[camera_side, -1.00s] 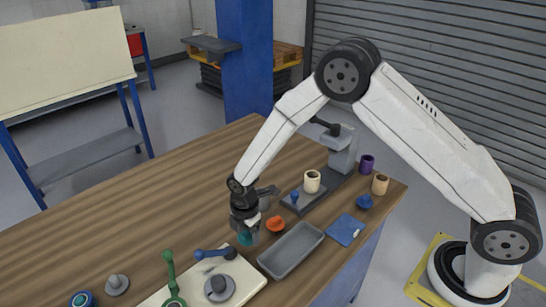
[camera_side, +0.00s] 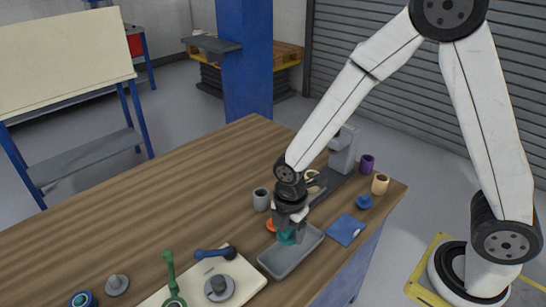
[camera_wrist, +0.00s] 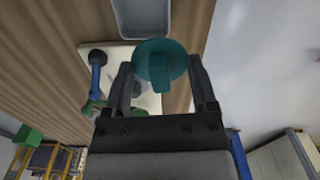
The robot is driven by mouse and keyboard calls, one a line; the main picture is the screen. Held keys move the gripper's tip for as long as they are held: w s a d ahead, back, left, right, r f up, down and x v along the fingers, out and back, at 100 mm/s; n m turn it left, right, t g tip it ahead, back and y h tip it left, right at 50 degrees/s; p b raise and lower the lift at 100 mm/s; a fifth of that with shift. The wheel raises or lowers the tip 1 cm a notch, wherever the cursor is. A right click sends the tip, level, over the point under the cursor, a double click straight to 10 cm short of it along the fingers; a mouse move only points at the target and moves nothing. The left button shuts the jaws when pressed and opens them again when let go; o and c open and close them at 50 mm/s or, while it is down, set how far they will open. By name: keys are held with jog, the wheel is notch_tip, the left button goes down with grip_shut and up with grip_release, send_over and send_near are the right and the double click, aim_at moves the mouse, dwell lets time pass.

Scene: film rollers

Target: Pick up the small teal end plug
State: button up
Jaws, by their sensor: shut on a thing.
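The small teal end plug (camera_side: 286,237) is between the fingers of my gripper (camera_side: 290,227). In the wrist view the teal plug (camera_wrist: 155,58) shows as a round disc with a raised grip part, and both fingers of my gripper (camera_wrist: 161,78) are closed on it from either side. In the side view it appears over the grey tray (camera_side: 272,265), near the tray's far end. I cannot tell its exact height above the tray. The tray (camera_wrist: 140,14) also shows at the top of the wrist view.
An orange plug (camera_side: 270,224) and a grey cup (camera_side: 261,199) stand left of my gripper. A blue mat (camera_side: 345,229), blue plug (camera_side: 364,202), tan roller (camera_side: 380,184) and purple roller (camera_side: 367,164) lie to the right. A cream board (camera_side: 247,276) with tools is at the front.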

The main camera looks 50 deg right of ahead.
jog(key=shift+s+d+r, duration=0.1)
jog(key=shift+s+r, duration=0.1)
jog(key=shift+s, duration=0.3)
jog(key=shift+s+d+r, duration=0.1)
jog(key=shift+s+r, duration=0.1)
jog(key=shift+s, duration=0.25)
jog(key=shift+w+d, duration=0.25)
jog(key=shift+w, duration=0.2)
jog(key=w+d+m, duration=0.2)
jog(key=w+d, duration=0.3)
jog(key=d, duration=0.3)
jog(key=w+d+r+m, duration=0.1)
jog(key=w+d+m, duration=0.1)
jog(key=w+d, duration=0.3)
jog(key=w+d+r+m, duration=0.1)
jog(key=w+d, duration=0.3)
jog(key=d, duration=0.9)
jog(key=shift+w+r+m, duration=0.2)
jog(key=shift+w+m, duration=0.2)
jog(key=shift+m, duration=0.5)
jog(key=shift+f, duration=0.2)
jog(key=shift+f, duration=3.8)
jog(key=shift+d+f, duration=0.1)
